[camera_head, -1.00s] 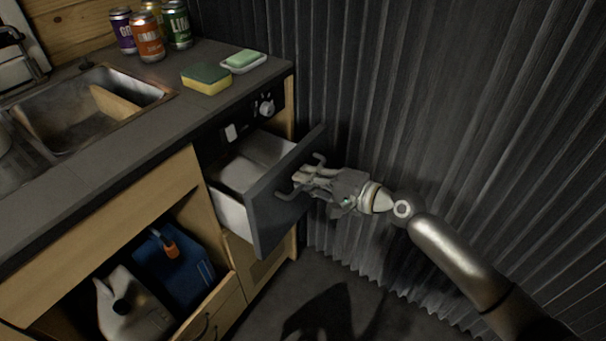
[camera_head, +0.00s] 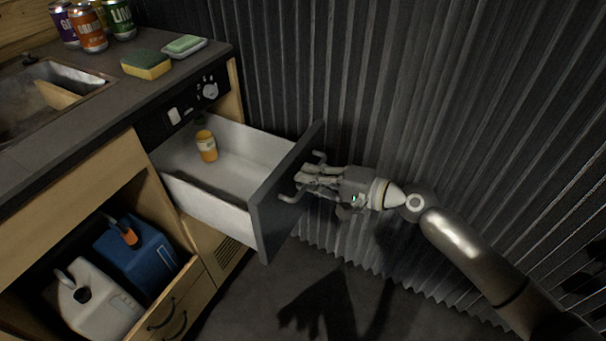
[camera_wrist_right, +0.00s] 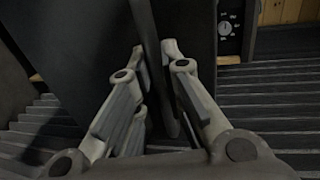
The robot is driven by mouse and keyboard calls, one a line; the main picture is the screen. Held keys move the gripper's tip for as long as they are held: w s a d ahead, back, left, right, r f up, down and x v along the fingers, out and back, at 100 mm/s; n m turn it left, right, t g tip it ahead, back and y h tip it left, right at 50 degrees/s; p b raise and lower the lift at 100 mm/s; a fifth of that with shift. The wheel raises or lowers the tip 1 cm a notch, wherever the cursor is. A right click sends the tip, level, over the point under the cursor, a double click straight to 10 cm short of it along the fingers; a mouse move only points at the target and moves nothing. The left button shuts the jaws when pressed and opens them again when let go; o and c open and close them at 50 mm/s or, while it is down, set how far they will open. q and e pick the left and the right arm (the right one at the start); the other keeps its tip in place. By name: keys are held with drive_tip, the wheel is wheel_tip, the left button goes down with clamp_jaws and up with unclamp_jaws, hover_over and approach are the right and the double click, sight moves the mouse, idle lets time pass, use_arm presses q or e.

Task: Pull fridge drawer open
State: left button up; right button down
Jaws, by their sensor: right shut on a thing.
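The fridge drawer (camera_head: 222,219) stands well out of the counter, with its white inside showing. An orange bottle (camera_head: 207,146) stands upright inside, near the back. My right gripper (camera_head: 308,180) is shut on the drawer's handle (camera_head: 288,199) at the outer side of the dark front panel (camera_head: 287,194). In the right wrist view the handle bar (camera_wrist_right: 164,70) runs between the fingers of my right gripper (camera_wrist_right: 158,75), with the dark front behind it. My left gripper is not in view.
Below, an open compartment holds a blue canister (camera_head: 137,255) and a white jug (camera_head: 98,302). A corrugated dark wall (camera_head: 420,90) lies close behind my right arm.

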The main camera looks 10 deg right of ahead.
drive_tip(key=shift+s+d+f, duration=0.1)
drive_tip(key=shift+s+d, duration=0.1)
idle(0.3)
drive_tip(key=c, duration=1.5)
unclamp_jaws()
drive_tip(key=v, duration=1.2)
